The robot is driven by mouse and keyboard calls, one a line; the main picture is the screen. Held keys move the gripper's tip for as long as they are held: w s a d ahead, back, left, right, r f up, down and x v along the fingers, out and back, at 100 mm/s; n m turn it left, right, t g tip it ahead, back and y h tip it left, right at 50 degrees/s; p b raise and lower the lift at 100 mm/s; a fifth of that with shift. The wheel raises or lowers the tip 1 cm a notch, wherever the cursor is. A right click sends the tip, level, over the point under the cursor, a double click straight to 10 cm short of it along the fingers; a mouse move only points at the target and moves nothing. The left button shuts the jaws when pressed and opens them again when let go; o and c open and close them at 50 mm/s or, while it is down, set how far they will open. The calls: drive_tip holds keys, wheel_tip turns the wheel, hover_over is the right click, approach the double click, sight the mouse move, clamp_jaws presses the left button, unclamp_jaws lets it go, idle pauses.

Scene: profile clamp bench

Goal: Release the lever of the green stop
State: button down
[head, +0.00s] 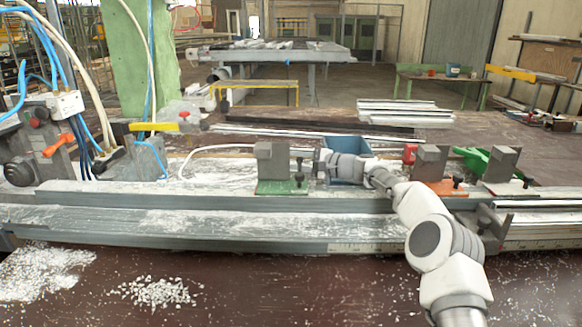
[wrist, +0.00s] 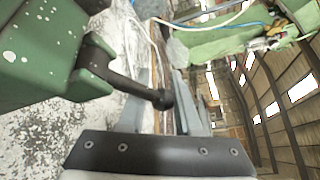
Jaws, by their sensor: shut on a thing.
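The green stop (head: 282,187) is a grey block on a green base, standing on the long metal profile bench. Its dark lever (head: 299,172) is on its right side. In the wrist view the green body (wrist: 35,50) fills the upper left, and the black lever (wrist: 125,80) reaches out from it to a round end. My gripper (head: 316,165) comes in from the right at the lever. In the wrist view my gripper (wrist: 165,108) has its grey fingers either side of the lever's end and is shut on it. The exact contact is hard to see.
An orange-based stop (head: 440,187) and another grey stop (head: 500,165) stand to the right. A blue bin (head: 345,170) is behind my gripper. White chips (head: 155,292) lie on the table in front.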

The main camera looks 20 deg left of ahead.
drive_tip(key=c, duration=0.6)
unclamp_jaws()
drive_tip(key=shift+s+f, duration=0.1)
drive_tip(key=shift+f, duration=0.05)
drive_tip(key=shift+c, duration=0.2)
drive_tip(key=v, duration=0.7)
drive_tip(key=shift+d+p, duration=0.25)
drive_tip(key=shift+p, duration=0.05)
drive_tip(key=shift+s, duration=0.1)
